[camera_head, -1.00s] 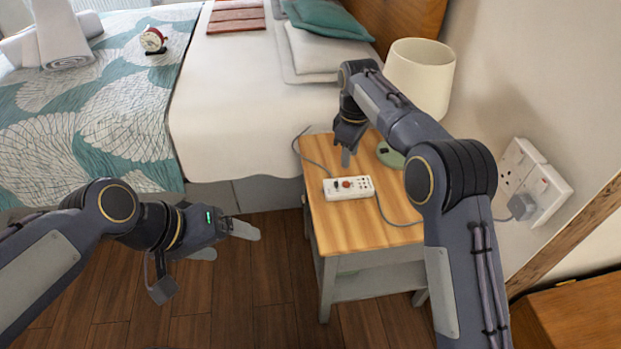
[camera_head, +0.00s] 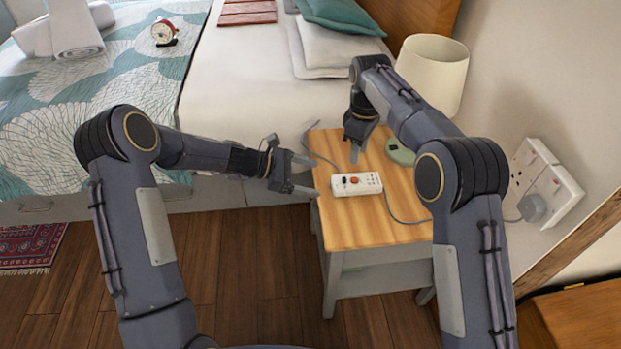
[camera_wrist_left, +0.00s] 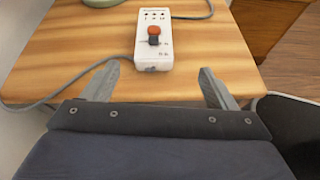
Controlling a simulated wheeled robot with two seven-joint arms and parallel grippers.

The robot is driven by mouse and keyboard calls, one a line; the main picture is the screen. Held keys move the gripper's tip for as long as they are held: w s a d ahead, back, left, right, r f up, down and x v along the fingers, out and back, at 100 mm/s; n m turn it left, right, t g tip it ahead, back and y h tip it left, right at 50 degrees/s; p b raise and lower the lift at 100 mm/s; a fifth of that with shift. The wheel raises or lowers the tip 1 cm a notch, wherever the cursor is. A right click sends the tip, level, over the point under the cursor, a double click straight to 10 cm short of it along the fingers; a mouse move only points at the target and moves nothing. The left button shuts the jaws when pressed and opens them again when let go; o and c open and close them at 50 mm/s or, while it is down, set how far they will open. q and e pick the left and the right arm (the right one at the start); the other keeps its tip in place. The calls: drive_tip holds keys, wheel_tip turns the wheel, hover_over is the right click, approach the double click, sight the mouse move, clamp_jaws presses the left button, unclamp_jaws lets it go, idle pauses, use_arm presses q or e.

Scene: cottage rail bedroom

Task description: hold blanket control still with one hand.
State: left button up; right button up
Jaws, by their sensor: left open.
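The blanket control (camera_head: 357,184) is a small white box with a red-orange knob, lying on the wooden nightstand top (camera_head: 385,225). The left wrist view shows the control (camera_wrist_left: 153,52) ahead of my left gripper (camera_wrist_left: 159,86), roughly between the lines of its fingers. My left gripper (camera_head: 316,176) is open and empty, at the nightstand's left edge, apart from the control. My right gripper (camera_head: 355,153) hangs over the nightstand just behind the control, pointing down. Whether its jaws are open is not clear.
A grey cord (camera_head: 402,219) runs from the control toward a plug (camera_head: 532,207) in the wall sockets. A cream lamp (camera_head: 432,72) stands at the back right of the nightstand. Wood floor is open in front.

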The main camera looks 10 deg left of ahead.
sight(333, 183)
use_arm(q)
drive_tip(key=shift+w+d+f+n, duration=0.3)
drive_tip(key=shift+f, duration=0.3)
drive_tip(key=shift+w+d+f+n, duration=0.3)
drive_tip(key=shift+f, duration=0.3)
drive_tip(key=x, duration=0.7)
drive_tip(key=shift+r, duration=0.15)
drive_tip(key=c, duration=1.1)
drive_tip(key=shift+c, duration=0.2)
use_arm(e)
clamp_jaws()
idle(0.6)
